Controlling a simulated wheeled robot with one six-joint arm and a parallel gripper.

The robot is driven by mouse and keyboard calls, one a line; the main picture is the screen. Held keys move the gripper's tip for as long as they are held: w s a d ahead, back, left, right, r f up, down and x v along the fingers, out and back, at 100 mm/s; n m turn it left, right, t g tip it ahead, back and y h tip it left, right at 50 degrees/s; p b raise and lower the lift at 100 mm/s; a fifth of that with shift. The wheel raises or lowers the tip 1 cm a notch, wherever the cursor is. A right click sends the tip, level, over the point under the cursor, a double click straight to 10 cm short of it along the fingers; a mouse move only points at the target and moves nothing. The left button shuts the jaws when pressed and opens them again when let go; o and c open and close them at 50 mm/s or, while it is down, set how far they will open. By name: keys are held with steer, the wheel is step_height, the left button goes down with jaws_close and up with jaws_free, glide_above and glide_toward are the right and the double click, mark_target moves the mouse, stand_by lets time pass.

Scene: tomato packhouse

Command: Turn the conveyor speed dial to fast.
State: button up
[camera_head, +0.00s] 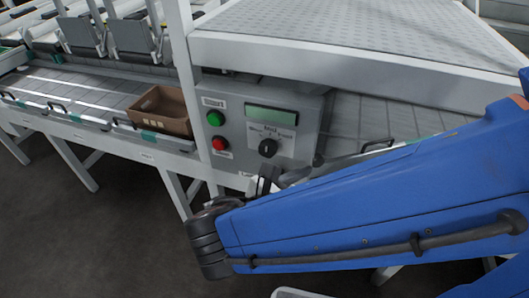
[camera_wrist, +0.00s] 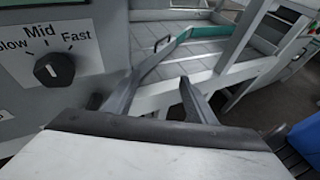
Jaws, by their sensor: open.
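The speed dial (camera_head: 268,147) is a dark round knob on the grey control panel (camera_head: 312,110), below a green display. In the wrist view the dial (camera_wrist: 54,69) is at the left, with the labels Slow, Mid and Fast around its top. Its small pale mark seems to face up towards Mid, but I cannot be sure of the exact angle. My gripper (camera_wrist: 157,88) is open and empty, with its fingers to the right of the dial and apart from it. In the head view my gripper (camera_head: 275,180) is just below the dial, partly hidden by my blue arm.
A green button (camera_head: 215,118) and a red button (camera_head: 219,143) sit left of the dial. A brown box (camera_head: 162,110) stands on the conveyor (camera_head: 75,90) at the left. A white frame post (camera_head: 184,70) rises beside the panel. The floor in front is clear.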

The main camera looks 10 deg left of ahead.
steer(key=s+a+r+n+t+y, duration=0.1)
steer(key=s+a+n+t+y, duration=0.15)
steer(key=s+a+n, duration=0.35)
steer(key=n+t+y, duration=0.3)
steer(key=t, duration=0.1)
glide_toward(266, 151)
steer(key=w, duration=0.6)
steer(key=w+d, duration=0.1)
steer(key=w, duration=0.2)
steer(key=shift+r, duration=0.2)
steer(key=c, duration=1)
